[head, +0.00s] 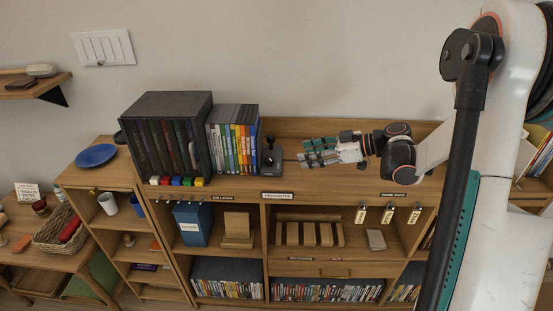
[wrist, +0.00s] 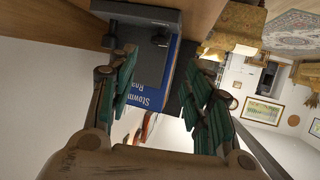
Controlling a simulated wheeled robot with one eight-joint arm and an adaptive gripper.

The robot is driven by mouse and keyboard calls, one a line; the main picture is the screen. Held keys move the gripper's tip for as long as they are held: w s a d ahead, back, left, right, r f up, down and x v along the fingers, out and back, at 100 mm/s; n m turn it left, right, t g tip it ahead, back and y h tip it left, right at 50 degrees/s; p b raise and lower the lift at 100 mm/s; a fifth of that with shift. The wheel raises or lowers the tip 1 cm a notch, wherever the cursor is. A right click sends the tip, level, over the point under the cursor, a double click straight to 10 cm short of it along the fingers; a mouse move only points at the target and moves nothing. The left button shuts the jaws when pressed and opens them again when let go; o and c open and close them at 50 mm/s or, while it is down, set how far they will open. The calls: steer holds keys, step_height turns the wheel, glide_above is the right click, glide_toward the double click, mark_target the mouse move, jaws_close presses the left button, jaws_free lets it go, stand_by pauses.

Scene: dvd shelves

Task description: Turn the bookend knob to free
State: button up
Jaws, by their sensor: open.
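The dark bookend (head: 271,160) stands upright on the shelf top, at the right end of a row of DVD cases (head: 234,145). A small black knob (head: 270,139) shows at its top; which way it is turned is too small to tell. My gripper (head: 302,153) is open and empty, pointing left, a little to the right of the bookend and apart from it.
A large dark box of cases (head: 165,105) stands left of the row. Small coloured blocks (head: 176,182) sit before it. The shelf top right of my gripper is mostly clear under my arm. Tags (head: 388,213) hang below the front edge.

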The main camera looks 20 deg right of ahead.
mark_target(272, 159)
steer(key=b+x, duration=0.3)
steer(key=x, duration=0.8)
steer(key=shift+w+a+f, duration=0.15)
steer(key=shift+w+a, duration=0.05)
steer(key=shift+a, duration=0.1)
steer(key=c, duration=1)
